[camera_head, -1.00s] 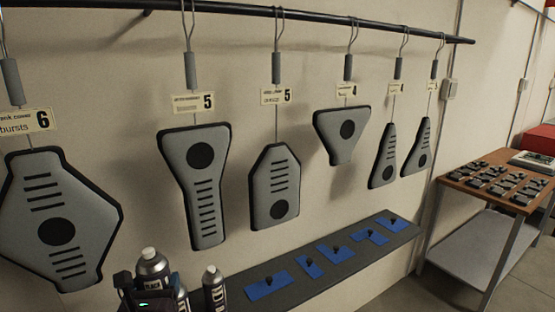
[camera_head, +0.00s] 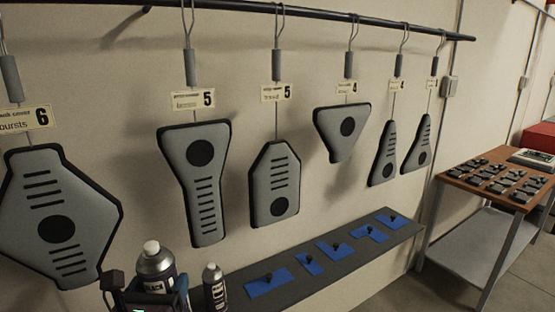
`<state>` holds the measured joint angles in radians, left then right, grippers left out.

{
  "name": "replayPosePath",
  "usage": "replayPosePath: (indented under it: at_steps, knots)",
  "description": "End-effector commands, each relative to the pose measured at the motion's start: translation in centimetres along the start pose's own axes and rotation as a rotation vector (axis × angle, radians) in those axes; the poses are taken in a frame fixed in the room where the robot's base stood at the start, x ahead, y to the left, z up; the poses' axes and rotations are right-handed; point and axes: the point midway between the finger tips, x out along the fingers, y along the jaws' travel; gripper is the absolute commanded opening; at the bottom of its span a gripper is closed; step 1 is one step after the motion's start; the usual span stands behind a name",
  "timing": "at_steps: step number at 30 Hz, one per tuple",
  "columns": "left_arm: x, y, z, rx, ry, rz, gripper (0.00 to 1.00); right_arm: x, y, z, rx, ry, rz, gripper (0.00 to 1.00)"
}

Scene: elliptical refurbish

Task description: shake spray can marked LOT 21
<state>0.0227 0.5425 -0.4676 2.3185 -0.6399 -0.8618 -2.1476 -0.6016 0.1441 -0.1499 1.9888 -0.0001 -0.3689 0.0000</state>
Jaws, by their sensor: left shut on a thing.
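My left gripper (camera_head: 140,296) is at the bottom left of the head view, shut on a silver spray can with a white cap (camera_head: 155,268). The can is upright, and its lower part is hidden by the gripper and the picture edge. I cannot read a lot marking on it. A second, smaller-looking spray can (camera_head: 214,290) with a white cap stands just to the right, at the end of the grey shelf, apart from the gripper. My right gripper is not in view.
Grey padded panels (camera_head: 195,185) hang on hooks from a dark rail (camera_head: 250,18) along the wall, with numbered tags. A grey shelf (camera_head: 322,267) below carries blue pieces with black knobs. A wooden-topped table (camera_head: 455,176) with several dark parts stands at the right.

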Motion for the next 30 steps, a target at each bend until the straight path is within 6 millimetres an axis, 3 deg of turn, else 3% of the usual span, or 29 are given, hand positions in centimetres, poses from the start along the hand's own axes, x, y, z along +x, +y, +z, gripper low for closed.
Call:
replayPosePath:
  at_steps: [4,6,8,10,12,14,16,18,20,24,26,28,30]
  knots:
    - [-0.3,0.0,-6.9,-0.005,0.029,0.009,0.26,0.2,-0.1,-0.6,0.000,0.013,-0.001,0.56]
    - [-0.2,0.0,-8.0,-0.004,0.015,0.005,0.26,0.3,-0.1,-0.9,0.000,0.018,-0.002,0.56]
    - [0.0,0.0,-6.4,-0.001,0.000,0.000,0.26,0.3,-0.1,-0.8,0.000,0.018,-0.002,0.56]
    - [0.0,-0.1,-2.3,0.001,-0.009,-0.006,0.26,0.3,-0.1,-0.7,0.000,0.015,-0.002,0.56]
    - [0.0,-0.1,-0.2,0.001,-0.001,-0.002,0.26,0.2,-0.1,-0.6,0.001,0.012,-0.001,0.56]
    - [-0.1,0.0,-0.9,-0.002,0.013,0.002,0.26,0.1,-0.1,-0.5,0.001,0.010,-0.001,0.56]
    - [-0.2,0.0,-4.9,-0.005,0.029,0.010,0.26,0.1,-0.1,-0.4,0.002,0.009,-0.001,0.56]
    - [-0.2,0.0,-7.7,-0.006,0.022,0.008,0.26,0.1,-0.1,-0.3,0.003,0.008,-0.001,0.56]
    - [-0.1,0.0,-7.8,-0.003,0.012,0.004,0.26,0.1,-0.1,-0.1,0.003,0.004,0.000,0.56]
    - [0.0,-0.1,-1.0,0.002,-0.007,-0.005,0.26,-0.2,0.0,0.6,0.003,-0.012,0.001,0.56]
    - [-0.1,0.0,-0.2,0.000,0.004,-0.001,0.26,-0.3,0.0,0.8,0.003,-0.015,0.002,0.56]
    - [-0.1,0.0,-2.4,-0.003,0.021,0.007,0.26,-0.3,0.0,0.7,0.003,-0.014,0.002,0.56]
    - [-0.3,0.0,-6.5,-0.005,0.028,0.009,0.26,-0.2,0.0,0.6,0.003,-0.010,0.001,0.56]
